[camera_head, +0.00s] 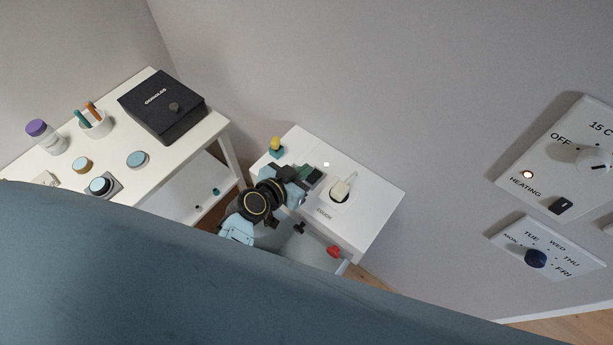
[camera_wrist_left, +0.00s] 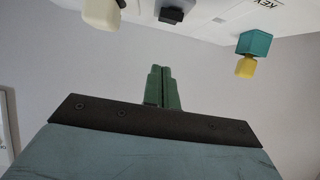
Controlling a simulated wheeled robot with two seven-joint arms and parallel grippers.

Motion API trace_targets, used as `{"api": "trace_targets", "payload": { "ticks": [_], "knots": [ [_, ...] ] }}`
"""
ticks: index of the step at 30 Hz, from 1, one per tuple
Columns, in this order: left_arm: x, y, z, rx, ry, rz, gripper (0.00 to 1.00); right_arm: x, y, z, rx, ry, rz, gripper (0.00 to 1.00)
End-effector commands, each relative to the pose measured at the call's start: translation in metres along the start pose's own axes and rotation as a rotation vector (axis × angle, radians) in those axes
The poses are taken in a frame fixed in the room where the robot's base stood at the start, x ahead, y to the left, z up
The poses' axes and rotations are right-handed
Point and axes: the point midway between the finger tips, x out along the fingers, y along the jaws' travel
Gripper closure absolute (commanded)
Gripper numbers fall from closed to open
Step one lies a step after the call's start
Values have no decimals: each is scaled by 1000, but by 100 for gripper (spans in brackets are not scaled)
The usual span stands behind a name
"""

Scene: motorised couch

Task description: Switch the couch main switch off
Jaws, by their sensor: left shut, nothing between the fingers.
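A cream lever switch (camera_head: 343,189) in a dark surround stands on the white cabinet top (camera_head: 375,196), beside lettering that seems to read COUCH. It also shows at the top left of the left wrist view (camera_wrist_left: 102,14). My left gripper (camera_head: 313,175) is over the cabinet top, just left of the lever and apart from it in the picture. Its green fingers are shut together and empty, as the left wrist view (camera_wrist_left: 162,88) shows. My forearm hides part of the cabinet's left side. My right gripper is not in view.
A teal and yellow key piece (camera_head: 276,147) stands at the cabinet's back left corner. A small lit white spot (camera_head: 326,164) is behind the lever. A white table (camera_head: 60,185) holds a black box (camera_head: 163,106) and buttons. Wall panels (camera_head: 560,160) are at right. A blue-grey surface (camera_head: 200,280) fills the foreground.

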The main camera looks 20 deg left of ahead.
Motion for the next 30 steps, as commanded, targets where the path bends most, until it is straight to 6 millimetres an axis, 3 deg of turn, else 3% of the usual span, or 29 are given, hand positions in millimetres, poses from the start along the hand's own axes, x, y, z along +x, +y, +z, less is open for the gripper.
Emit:
{"api": "trace_targets", "payload": {
  "ticks": [5,9,13,26,30],
  "knots": [
    [29,0,5,-2,-2,1,100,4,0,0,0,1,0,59],
    [33,0,28,-1,-3,0,100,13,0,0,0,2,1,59],
    [35,0,37,1,-1,0,100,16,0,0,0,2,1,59],
    [35,0,39,2,0,-1,100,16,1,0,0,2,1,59],
    [39,2,42,6,12,7,100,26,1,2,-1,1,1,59]
  ]
}}
